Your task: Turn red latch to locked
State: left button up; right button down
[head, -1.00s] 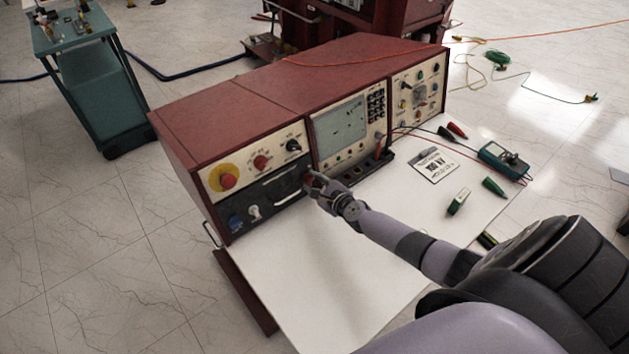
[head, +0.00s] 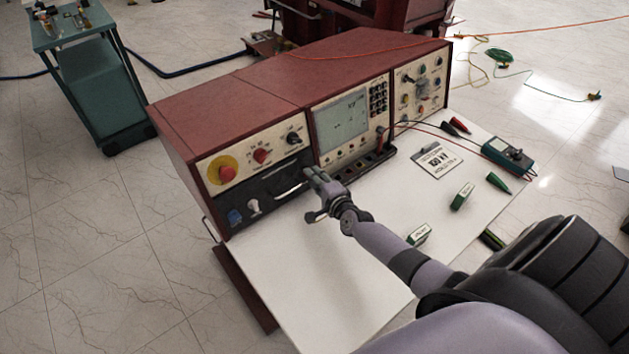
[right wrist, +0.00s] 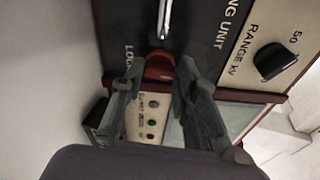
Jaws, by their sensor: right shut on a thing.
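The red latch (right wrist: 160,67) sits on the dark front panel, near the end of a shiny metal handle (right wrist: 164,20), beside lettering that begins "LOC". My right gripper (right wrist: 161,82) has its two fingers on either side of the latch and is shut on it. In the head view my right gripper (head: 312,175) is at the right end of the dark panel (head: 272,202) and hides the latch. I cannot tell the latch's exact angle. My left gripper is not in view.
The red console (head: 255,90) stands on a white table (head: 310,270). A red knob on yellow (head: 227,174) is left of the latch area. A multimeter (head: 507,154), a sign card (head: 437,160) and green-white blocks (head: 462,196) lie on the right. The front left tabletop is clear.

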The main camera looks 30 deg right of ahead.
jog(key=shift+f+n, duration=0.2)
jog(key=shift+n, duration=0.4)
jog(key=shift+b, duration=0.3)
jog(key=c, duration=1.5)
grip_release()
jog(key=shift+s, duration=0.1)
jog(key=shift+r, duration=0.1)
jog(key=v, duration=1.2)
